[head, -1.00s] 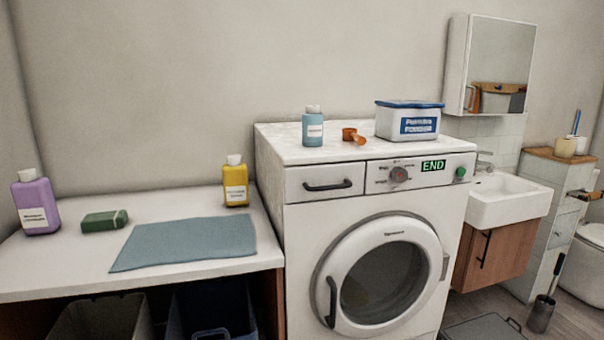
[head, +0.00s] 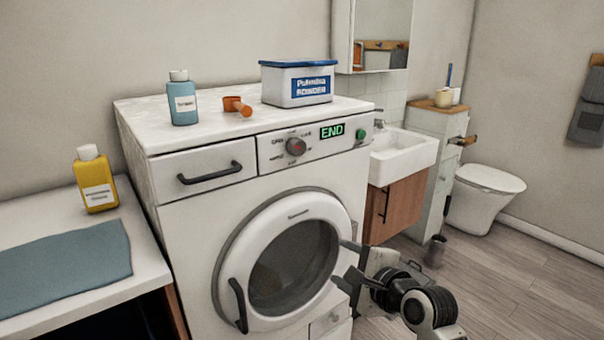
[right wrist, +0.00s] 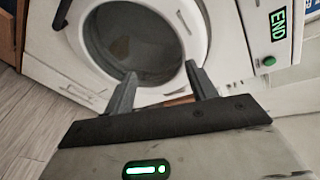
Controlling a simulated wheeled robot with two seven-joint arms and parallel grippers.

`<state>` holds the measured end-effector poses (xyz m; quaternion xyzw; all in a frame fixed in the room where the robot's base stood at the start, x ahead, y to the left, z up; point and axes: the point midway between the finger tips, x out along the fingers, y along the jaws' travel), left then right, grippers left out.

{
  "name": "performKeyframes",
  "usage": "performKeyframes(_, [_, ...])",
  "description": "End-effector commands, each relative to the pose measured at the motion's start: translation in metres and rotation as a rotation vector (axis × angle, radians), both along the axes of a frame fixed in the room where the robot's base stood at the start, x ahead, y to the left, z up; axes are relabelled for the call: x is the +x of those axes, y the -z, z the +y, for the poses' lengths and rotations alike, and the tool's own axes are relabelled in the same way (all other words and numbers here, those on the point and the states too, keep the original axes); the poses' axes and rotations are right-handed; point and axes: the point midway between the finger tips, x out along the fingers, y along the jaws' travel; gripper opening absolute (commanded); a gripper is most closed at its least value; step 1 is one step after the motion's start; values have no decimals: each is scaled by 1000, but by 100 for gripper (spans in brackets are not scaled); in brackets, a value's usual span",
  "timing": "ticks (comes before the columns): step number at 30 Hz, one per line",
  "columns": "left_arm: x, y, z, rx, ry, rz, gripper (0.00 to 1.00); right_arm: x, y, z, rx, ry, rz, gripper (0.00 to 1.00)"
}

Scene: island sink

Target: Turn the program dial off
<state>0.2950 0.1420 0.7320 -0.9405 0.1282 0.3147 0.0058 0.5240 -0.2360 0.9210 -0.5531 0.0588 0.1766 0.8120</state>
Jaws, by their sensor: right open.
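The program dial (head: 296,146) is a round grey knob with a reddish face on the washing machine's (head: 190,245) front panel. Printed labels ring it, and I cannot read where it points. A green END display (head: 332,131) is lit to its right. My right gripper (head: 346,263) is open and empty, low in front of the machine near the right side of the round door, well below the dial. In the right wrist view the open fingers (right wrist: 160,88) point toward the door, and the END display (right wrist: 278,24) shows at the right edge. My left gripper is not in view.
A green button (head: 360,134) sits right of the display. A drawer handle (head: 210,174) and door handle (head: 237,305) stick out from the machine. A blue bottle (head: 183,103), orange scoop (head: 237,105) and powder box (head: 297,86) stand on top. A sink (head: 402,155) is to the right.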

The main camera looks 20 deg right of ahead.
Motion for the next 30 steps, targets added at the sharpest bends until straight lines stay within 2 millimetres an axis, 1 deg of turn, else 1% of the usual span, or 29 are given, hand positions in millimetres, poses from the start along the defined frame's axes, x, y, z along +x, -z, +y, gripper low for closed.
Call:
performKeyframes(1, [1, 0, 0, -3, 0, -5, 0, 16, -32, -7, 193, 39, -13, 57])
performKeyframes(2, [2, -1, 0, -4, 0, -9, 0, 23, -49, -10, 312, 56, -11, 57])
performKeyframes(3, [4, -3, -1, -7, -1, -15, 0, 30, -70, -15, 459, 71, -7, 57])
performKeyframes(6, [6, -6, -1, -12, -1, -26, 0, 41, -115, -22, 764, 81, 11, 57])
performKeyframes(9, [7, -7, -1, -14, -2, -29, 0, 45, -145, -26, 970, 72, 34, 57])
performKeyframes(10, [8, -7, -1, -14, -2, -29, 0, 45, -151, -26, 1012, 67, 41, 57])
performKeyframes(13, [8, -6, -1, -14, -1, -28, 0, 47, -164, -27, 1099, 60, 55, 57])
performKeyframes(17, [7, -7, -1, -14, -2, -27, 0, 57, -167, -24, 1125, 57, 63, 57])
performKeyframes(20, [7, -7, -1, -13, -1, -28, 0, 72, -167, -18, 1122, 58, 62, 57])
performKeyframes(30, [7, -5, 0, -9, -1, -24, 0, 142, -166, 7, 1118, 58, 62, 57])
